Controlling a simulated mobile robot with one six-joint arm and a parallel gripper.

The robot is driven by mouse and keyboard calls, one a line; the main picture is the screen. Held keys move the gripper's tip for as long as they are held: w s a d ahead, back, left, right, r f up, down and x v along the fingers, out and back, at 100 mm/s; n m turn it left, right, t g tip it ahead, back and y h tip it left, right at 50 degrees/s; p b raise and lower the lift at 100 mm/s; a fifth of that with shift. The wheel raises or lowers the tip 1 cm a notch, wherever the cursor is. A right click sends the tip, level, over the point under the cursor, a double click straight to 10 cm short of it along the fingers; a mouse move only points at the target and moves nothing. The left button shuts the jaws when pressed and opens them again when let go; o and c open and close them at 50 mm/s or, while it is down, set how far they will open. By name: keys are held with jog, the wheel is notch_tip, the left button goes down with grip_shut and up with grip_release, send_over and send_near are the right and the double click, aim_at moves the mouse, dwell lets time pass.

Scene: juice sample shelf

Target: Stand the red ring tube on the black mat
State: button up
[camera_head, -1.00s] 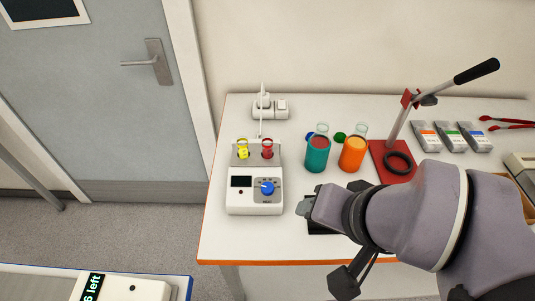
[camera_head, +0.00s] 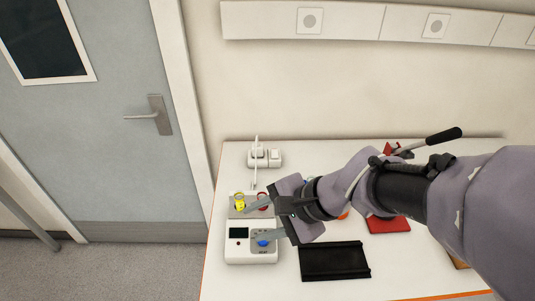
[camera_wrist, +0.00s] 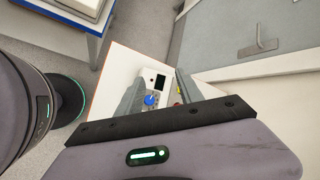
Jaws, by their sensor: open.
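The red ring tube (camera_head: 262,197) stands in the back block of the white device (camera_head: 250,256), to the right of the yellow ring tube (camera_head: 240,202). My gripper (camera_head: 252,222) is open and empty over the device, its fingers pointing left, one near the tubes and one near the blue knob. It partly hides the red ring tube. In the wrist view, the spread fingers (camera_wrist: 160,76) frame the device and blue knob (camera_wrist: 151,100); the tubes are mostly hidden by one finger. The black mat (camera_head: 334,262) lies bare on the table, right of the device.
A white power socket (camera_head: 264,158) stands behind the device. A red-based press (camera_head: 388,224) stands to the right, partly behind my arm. My arm hides most of the coloured beakers. The table's left edge is close to the device.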

jog(key=w+d+f+m+t+p, duration=0.2)
jog(key=w+f+m+t+p, duration=0.15)
jog(key=w+m+p, duration=0.75)
jog(key=w+f+m+b, duration=0.1)
jog(key=w+f, duration=0.1)
jog(key=f, duration=0.2)
jog(key=w+f+m+b, duration=0.2)
jog(key=w+f, duration=0.1)
jog(key=f, duration=0.1)
jog(key=w+f+m+h+b, duration=0.1)
jog(key=w+f+m, duration=0.1)
jog(key=f, duration=0.3)
jog(key=shift+w+a+f+b, duration=0.1)
jog(key=shift+w+a+b, duration=0.2)
jog(key=shift+w, duration=0.2)
jog(key=shift+w+a+f, duration=0.1)
jog(key=shift+w+a, duration=0.1)
jog(key=shift+w, duration=0.05)
grip_shut()
